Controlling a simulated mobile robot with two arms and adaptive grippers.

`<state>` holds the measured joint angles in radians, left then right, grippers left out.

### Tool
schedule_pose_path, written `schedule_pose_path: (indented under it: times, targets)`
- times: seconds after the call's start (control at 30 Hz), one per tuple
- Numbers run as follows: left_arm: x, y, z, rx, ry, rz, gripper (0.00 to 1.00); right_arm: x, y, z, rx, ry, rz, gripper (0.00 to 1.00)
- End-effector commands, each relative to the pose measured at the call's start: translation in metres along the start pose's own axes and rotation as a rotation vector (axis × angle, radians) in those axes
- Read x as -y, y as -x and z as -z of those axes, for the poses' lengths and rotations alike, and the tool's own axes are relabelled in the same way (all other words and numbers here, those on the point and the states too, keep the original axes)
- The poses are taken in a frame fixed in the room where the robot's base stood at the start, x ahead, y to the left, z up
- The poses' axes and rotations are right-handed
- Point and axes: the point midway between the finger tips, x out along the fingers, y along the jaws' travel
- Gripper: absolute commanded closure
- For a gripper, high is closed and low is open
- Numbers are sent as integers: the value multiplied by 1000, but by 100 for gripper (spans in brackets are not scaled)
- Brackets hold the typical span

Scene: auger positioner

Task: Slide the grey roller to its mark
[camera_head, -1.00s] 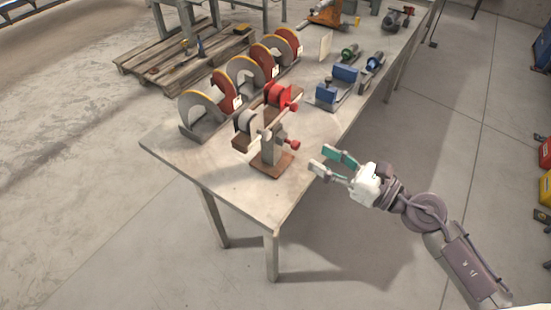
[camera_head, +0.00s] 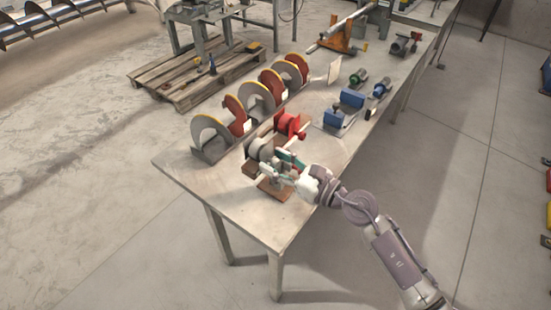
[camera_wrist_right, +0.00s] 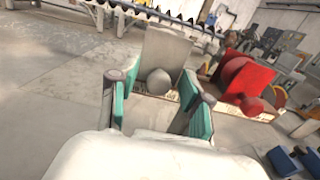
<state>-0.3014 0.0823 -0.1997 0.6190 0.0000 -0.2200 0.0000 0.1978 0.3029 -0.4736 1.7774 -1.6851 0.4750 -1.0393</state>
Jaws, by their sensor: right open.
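The grey roller (camera_head: 259,148) sits on the positioner on the table, partly covered by my right gripper (camera_head: 279,168) in the head view. In the right wrist view the grey roller (camera_wrist_right: 166,55) shows as a grey plate with a round grey knob facing me. My right gripper (camera_wrist_right: 152,84) is open there, its teal fingers to either side of the knob. I cannot tell whether they touch it. The red roller (camera_head: 288,123) stands behind the grey one; its red block and knob (camera_wrist_right: 240,78) are on the right in the wrist view. I cannot make out the mark.
The table (camera_head: 228,200) holds a row of grey and red auger flights (camera_head: 210,135) left of the positioner. Blue blocks (camera_head: 343,108) stand to the right. The table's front left corner is clear. A pallet (camera_head: 185,75) lies on the floor beyond.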

Motion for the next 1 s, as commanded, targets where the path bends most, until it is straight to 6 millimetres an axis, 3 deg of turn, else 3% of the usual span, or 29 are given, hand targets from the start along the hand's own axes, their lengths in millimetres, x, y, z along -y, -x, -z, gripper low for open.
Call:
schedule_pose_path:
  times: [0.33, 0.6, 0.63, 0.9, 1.0]
  targets:
    - [-2, 0, 1, 0, 1, -2, 66, 0, -4, 1, -1, 0, 0, 53]
    - [-3, 0, 1, -1, 2, -3, 66, 0, -3, 1, -1, -1, 0, 98]
    - [-3, 0, 1, -1, 2, -3, 66, 0, -3, 1, -1, -1, 0, 100]
    - [-3, 0, 2, -2, 1, -3, 66, 0, -3, 1, -1, 0, 0, 100]
    - [-3, -9, 2, -4, 1, -3, 66, 12, -4, 4, -1, 4, 1, 100]
